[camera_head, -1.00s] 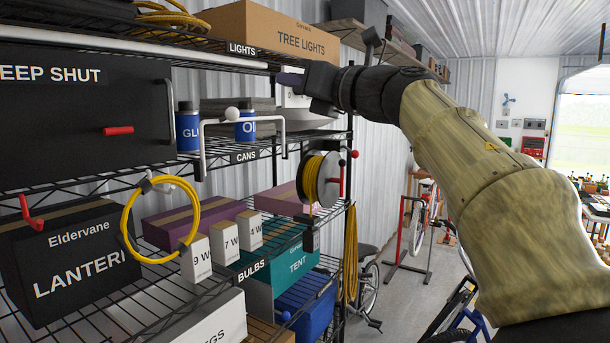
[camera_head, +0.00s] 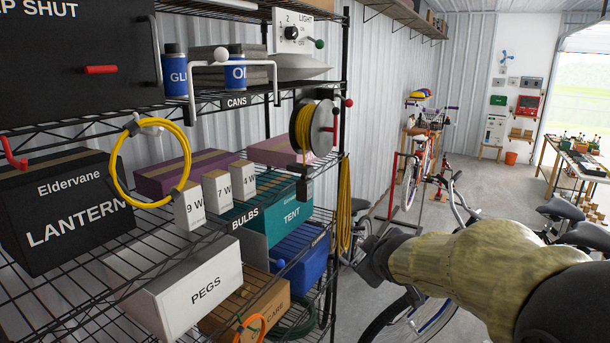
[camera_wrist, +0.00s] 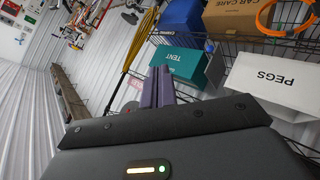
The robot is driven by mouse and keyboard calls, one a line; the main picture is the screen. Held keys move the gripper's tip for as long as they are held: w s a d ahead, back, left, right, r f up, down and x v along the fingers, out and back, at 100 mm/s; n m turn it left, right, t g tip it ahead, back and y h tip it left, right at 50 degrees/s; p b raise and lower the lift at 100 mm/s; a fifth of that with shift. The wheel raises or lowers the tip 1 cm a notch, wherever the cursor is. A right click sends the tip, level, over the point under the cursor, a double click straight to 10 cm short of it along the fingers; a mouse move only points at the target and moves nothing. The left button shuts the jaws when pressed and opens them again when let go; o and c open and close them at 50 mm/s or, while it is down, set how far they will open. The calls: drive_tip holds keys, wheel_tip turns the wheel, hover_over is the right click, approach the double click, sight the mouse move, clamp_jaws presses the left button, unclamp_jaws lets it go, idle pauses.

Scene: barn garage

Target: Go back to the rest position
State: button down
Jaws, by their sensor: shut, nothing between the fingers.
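My gripper (camera_wrist: 157,88) shows in the wrist view with its two purple-grey fingers together and nothing between them. In the head view my arm comes in from the lower right. Its dark wrist end (camera_head: 385,257) is low, in the open space right of the shelf rack and in front of a bicycle. The fingertips cannot be made out there. My gripper appears apart from the shelf and its goods.
The wire shelf rack (camera_head: 343,95) fills the left. It holds the LANTERN box (camera_head: 62,215), PEGS box (camera_head: 190,292), TENT box (camera_head: 280,212) and a cable reel (camera_head: 322,126). Bicycles (camera_head: 420,170) and a workbench (camera_head: 575,170) stand right. Bare floor (camera_head: 490,185) lies between.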

drive_tip(key=s+f+m+g, duration=0.8)
drive_tip(key=s+f+m, duration=0.1)
drive_tip(key=s+f, duration=1)
drive_tip(key=shift+s+d+g+b, duration=0.3)
drive_tip(key=shift+s+d+b, duration=0.05)
drive_tip(key=shift+s, duration=0.9)
